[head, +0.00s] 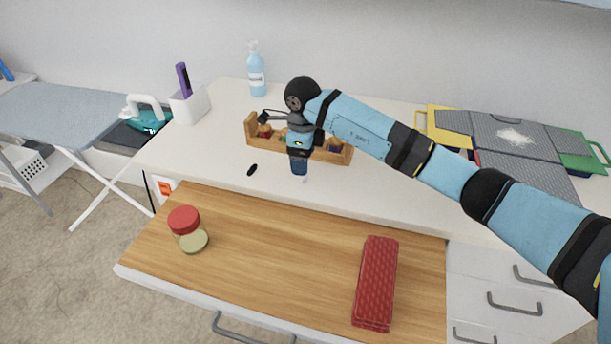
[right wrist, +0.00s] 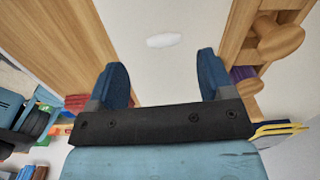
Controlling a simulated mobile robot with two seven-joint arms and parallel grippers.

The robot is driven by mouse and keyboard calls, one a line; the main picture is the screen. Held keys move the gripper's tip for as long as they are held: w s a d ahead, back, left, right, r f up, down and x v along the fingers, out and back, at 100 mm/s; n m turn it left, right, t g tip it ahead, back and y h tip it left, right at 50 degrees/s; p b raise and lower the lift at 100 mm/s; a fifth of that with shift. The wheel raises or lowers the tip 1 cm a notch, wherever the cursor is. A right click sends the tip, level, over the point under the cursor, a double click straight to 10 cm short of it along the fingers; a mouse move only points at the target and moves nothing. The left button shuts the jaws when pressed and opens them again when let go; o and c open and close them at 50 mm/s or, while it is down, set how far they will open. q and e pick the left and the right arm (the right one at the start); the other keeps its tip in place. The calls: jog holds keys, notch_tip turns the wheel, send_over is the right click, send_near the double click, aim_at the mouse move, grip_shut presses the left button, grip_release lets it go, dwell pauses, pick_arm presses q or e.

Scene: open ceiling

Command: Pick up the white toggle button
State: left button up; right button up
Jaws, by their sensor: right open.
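The white toggle button (right wrist: 164,40) is a small pale oval lying flat on the white countertop in the right wrist view. In the head view a tiny white piece (head: 305,180) just below the gripper's tips appears to be the same button. My right gripper (head: 299,170) points down over the counter, in front of the wooden rack. In the right wrist view its two blue fingers (right wrist: 162,65) are apart with nothing between them, and the button lies just beyond the tips, roughly centred. My left gripper is not in view.
A wooden rack (head: 340,155) with small items stands close behind the gripper. A small black object (head: 252,170) lies to its left. A spray bottle (head: 257,78) and a white pen holder (head: 190,105) stand farther back. A red-lidded jar (head: 187,228) and a red case (head: 376,282) rest on the lower wooden surface.

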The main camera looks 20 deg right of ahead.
notch_tip(320, 180, down, 5)
jog(key=shift+w+d+f, duration=0.15)
jog(key=c, duration=1)
